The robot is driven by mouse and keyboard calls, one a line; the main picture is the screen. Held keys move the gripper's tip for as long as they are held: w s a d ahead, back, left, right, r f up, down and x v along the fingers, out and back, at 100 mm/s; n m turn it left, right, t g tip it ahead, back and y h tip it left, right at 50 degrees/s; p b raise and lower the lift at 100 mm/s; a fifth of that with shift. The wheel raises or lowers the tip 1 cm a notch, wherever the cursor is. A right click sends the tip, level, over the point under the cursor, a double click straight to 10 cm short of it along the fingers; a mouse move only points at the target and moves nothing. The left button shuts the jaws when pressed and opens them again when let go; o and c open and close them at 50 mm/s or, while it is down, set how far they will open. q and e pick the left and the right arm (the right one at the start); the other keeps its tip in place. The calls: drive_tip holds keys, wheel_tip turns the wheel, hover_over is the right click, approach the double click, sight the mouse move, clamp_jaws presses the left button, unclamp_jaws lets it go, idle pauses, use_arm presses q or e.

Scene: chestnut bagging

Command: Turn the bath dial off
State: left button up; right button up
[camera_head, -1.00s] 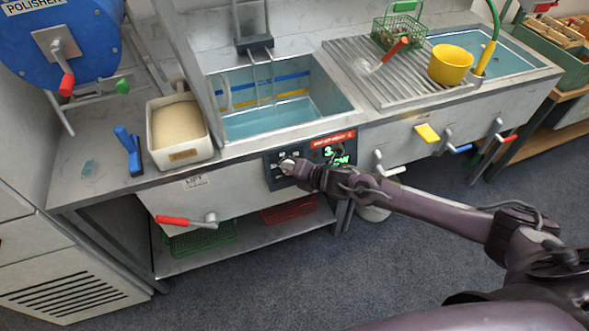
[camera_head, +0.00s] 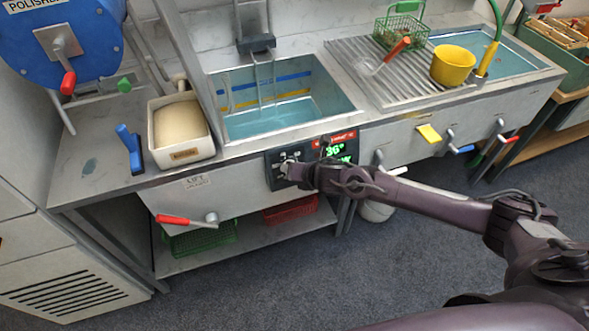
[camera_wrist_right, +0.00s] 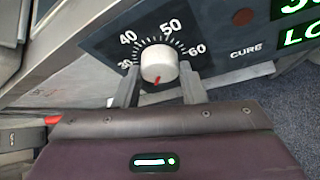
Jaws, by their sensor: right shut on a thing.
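The bath dial (camera_wrist_right: 158,64) is a round white knob on a dark panel, with a scale marked 30, 40, 50 and 60. Its red mark points down, slightly left, in the right wrist view, away from the numbers. My right gripper (camera_wrist_right: 160,90) is shut on the dial, one finger at each side. In the head view my right gripper (camera_head: 292,170) is at the panel on the sink front and hides part of it. A green display (camera_head: 336,152) beside it is partly covered; it seems to read 36°. My left gripper is not in view.
The water bath (camera_head: 270,118) lies above the panel. A red-handled lever (camera_head: 190,219) sticks out below the counter. A yellow pot (camera_head: 452,66) stands on the drainer at right.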

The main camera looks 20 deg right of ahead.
drive_tip(key=o, duration=1)
drive_tip(key=v, duration=0.7)
drive_tip(key=shift+s+r+b, duration=0.25)
drive_tip(key=shift+b, duration=0.05)
